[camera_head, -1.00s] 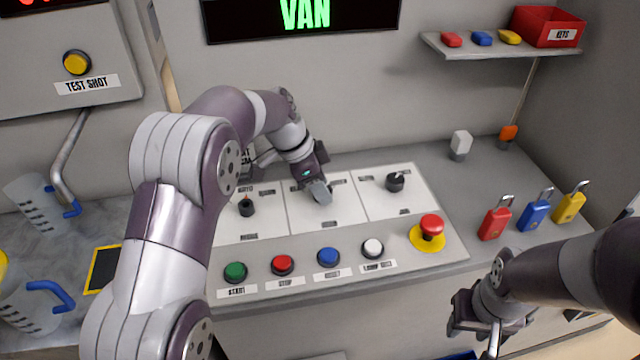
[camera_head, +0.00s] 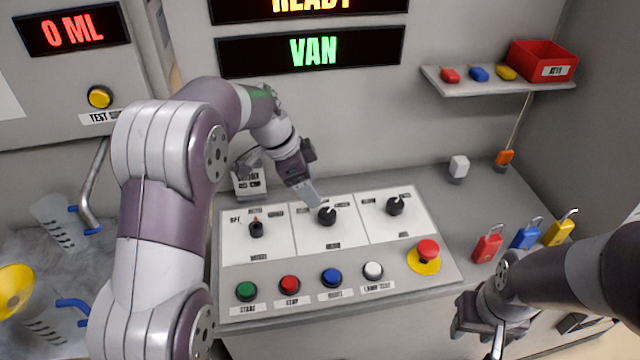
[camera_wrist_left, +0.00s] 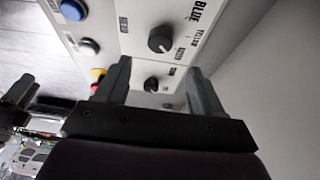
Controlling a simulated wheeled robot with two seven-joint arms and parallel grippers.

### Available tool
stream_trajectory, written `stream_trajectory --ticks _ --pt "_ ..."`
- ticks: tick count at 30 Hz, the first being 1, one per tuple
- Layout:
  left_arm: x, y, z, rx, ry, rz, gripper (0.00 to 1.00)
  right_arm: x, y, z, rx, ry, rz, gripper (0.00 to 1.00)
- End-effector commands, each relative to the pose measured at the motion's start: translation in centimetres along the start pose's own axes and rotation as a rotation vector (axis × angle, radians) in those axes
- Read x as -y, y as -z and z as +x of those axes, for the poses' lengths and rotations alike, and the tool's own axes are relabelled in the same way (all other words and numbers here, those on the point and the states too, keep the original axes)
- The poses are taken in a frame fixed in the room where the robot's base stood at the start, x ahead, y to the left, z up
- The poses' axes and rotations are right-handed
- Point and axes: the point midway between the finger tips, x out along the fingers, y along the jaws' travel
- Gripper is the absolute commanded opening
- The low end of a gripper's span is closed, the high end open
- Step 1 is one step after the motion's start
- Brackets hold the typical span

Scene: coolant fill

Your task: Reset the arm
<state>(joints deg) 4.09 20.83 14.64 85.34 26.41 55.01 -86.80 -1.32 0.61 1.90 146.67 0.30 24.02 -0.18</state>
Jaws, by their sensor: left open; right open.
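My left arm comes in from the left and reaches over the control panel (camera_head: 300,245). My left gripper (camera_head: 311,198) is open and empty, just behind and above the black middle knob (camera_head: 327,216), which is now visible. In the left wrist view the left gripper (camera_wrist_left: 160,72) has its two fingers apart, with a black knob (camera_wrist_left: 160,40) ahead and another knob (camera_wrist_left: 152,84) seen between them. My right gripper (camera_head: 478,335) is open at the lower right, in front of the panel's edge; its fingertips are partly hard to make out.
Green (camera_head: 247,291), red (camera_head: 289,284), blue (camera_head: 331,277) and white (camera_head: 373,270) buttons line the front. A red emergency button (camera_head: 427,250) is at right, then padlocks (camera_head: 487,244). Pitchers (camera_head: 62,222) stand left. Displays read "VAN" (camera_head: 313,50) and "0 ML" (camera_head: 72,30).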

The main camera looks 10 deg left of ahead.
Motion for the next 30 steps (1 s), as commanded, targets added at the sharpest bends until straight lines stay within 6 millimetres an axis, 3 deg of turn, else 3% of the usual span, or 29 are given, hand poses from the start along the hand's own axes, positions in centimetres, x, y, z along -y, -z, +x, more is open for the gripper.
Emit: stream_trajectory --ticks 1,6,22,24,26,29,30 --pt "0.0 0.4 -2.0 0.001 -0.001 -0.002 0.68 0.0 0.2 -2.0 0.000 0.000 0.000 0.43" --pt "0.0 0.1 -3.6 0.001 -0.002 -0.001 0.68 0.0 0.4 -3.3 0.000 0.000 0.000 0.43" --pt "0.0 -0.1 -3.5 0.001 -0.001 -0.024 0.68 0.0 0.3 -3.1 0.001 0.000 0.000 0.43" --pt "0.5 -0.2 -3.5 0.003 0.023 -0.134 0.68 0.0 0.4 -3.1 0.001 0.000 0.000 0.43" --pt "0.3 -1.5 -2.6 0.037 0.044 -0.318 0.68 0.0 0.3 -3.1 0.001 0.000 0.000 0.43" --pt "-3.0 -5.3 -1.0 0.133 0.108 -0.713 0.68 0.0 0.3 -3.1 0.001 0.000 0.000 0.43" --pt "-5.1 -6.8 -0.7 0.168 0.147 -0.856 0.68 0.0 0.4 -3.1 0.001 0.000 0.000 0.43"
